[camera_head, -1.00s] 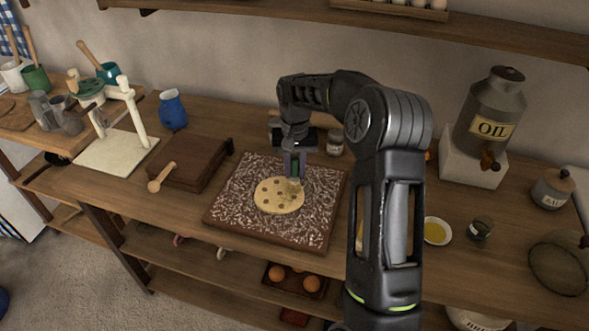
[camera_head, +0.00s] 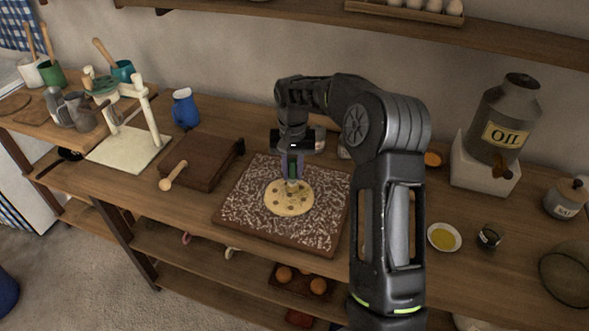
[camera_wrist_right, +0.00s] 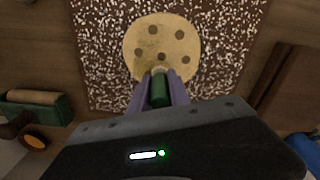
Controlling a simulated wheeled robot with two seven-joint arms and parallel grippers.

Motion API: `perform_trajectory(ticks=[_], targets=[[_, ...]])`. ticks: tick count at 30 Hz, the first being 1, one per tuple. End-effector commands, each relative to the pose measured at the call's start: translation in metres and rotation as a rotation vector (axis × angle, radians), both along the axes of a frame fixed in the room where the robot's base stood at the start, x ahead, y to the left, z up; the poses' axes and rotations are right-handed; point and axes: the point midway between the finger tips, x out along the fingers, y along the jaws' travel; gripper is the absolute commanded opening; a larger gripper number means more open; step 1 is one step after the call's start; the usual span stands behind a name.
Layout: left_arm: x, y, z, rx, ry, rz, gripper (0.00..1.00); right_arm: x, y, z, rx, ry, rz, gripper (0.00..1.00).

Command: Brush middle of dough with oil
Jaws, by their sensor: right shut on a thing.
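The dough (camera_head: 289,204) is a flat pale round with several dark dimples, lying on a floured board (camera_head: 240,210). In the right wrist view the dough (camera_wrist_right: 148,40) shows a slightly yellower patch near the brush. My right gripper (camera_head: 292,172) is over the dough and shut on a brush with a green handle (camera_wrist_right: 160,90). The brush's pale tip (camera_wrist_right: 158,70) is at the dough's near edge in the wrist view; I cannot tell if it touches. A small white dish of yellow oil (camera_head: 444,237) stands right of my arm. My left gripper is out of view.
A dark wooden block (camera_head: 203,160) with a wooden-handled tool (camera_head: 173,176) lies left of the board. A blue jug (camera_head: 186,108) stands behind. The oil can (camera_head: 503,118) sits on a white block at right, with a small glass jar (camera_head: 489,237) in front.

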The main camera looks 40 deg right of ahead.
Motion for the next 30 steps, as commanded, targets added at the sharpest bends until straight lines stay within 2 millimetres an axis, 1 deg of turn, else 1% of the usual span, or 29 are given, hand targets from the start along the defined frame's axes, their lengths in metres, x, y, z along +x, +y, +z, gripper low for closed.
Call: perform_trajectory(ticks=[1,7,21,26,30], targets=[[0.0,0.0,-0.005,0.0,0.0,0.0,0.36,-0.002,0.005,-0.002,0.0,-0.001,0.002,0.0],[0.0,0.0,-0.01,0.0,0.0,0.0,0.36,-0.01,0.019,-0.002,0.0,-0.001,0.001,0.0],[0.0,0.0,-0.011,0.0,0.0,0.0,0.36,-0.013,0.024,-0.002,0.001,0.001,0.001,0.0],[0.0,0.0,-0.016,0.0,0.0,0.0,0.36,-0.018,0.033,-0.002,0.001,0.001,0.001,0.0],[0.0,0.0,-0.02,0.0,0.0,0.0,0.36,-0.025,0.045,-0.002,0.0,0.0,0.002,0.0]])
